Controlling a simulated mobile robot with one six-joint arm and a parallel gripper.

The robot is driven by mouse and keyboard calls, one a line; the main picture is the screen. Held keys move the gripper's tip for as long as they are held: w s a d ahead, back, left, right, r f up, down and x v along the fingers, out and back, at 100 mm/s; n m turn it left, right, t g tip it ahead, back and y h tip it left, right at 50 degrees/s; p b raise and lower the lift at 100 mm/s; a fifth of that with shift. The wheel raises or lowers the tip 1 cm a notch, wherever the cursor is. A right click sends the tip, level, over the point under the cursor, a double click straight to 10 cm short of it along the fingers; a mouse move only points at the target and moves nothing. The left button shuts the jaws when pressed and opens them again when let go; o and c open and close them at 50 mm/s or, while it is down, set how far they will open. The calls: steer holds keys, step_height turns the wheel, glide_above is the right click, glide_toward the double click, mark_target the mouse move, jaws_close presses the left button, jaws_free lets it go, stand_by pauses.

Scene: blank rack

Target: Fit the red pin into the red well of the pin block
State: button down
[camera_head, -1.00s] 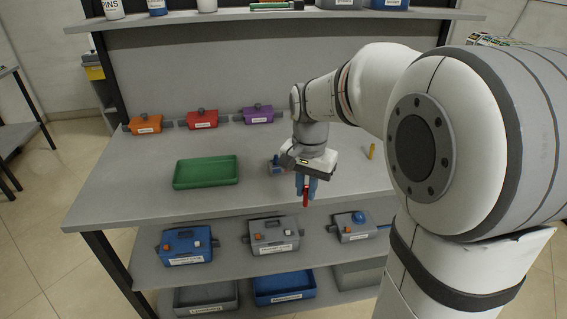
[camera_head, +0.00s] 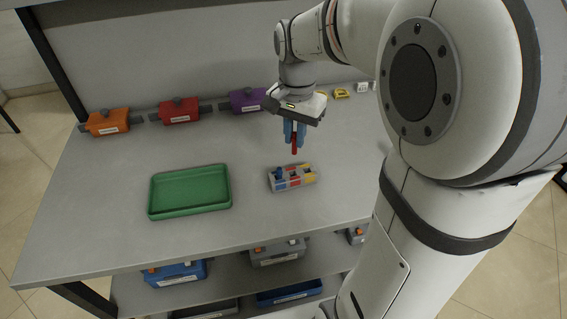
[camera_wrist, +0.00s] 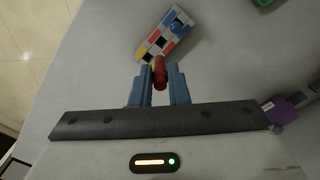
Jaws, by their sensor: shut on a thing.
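My gripper (camera_head: 294,132) is shut on the red pin (camera_head: 294,144) and holds it pointing down above the table. In the wrist view the red pin (camera_wrist: 159,72) sits between the two blue fingers of my gripper (camera_wrist: 158,84). The pin block (camera_head: 292,178) lies on the table below and a little in front of the pin, apart from it. It is grey with blue, yellow, red and white patches. In the wrist view the pin block (camera_wrist: 166,36) lies beyond the fingertips. I cannot make out the red well's opening clearly.
A green tray (camera_head: 190,190) lies left of the block. Orange (camera_head: 107,122), red (camera_head: 180,111) and purple (camera_head: 247,100) boxes stand along the back of the table (camera_head: 110,235). Blue (camera_head: 176,274) and grey (camera_head: 277,253) boxes stand on the shelf below. The table around the block is clear.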

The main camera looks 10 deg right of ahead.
mark_target(294, 152)
steer(key=f, duration=0.6)
steer(key=shift+w, duration=0.3)
steer(key=shift+s+f, duration=0.1)
steer(key=shift+f, duration=1.85)
steer(key=shift+f, duration=0.1)
steer(key=c, duration=1.4)
jaws_free()
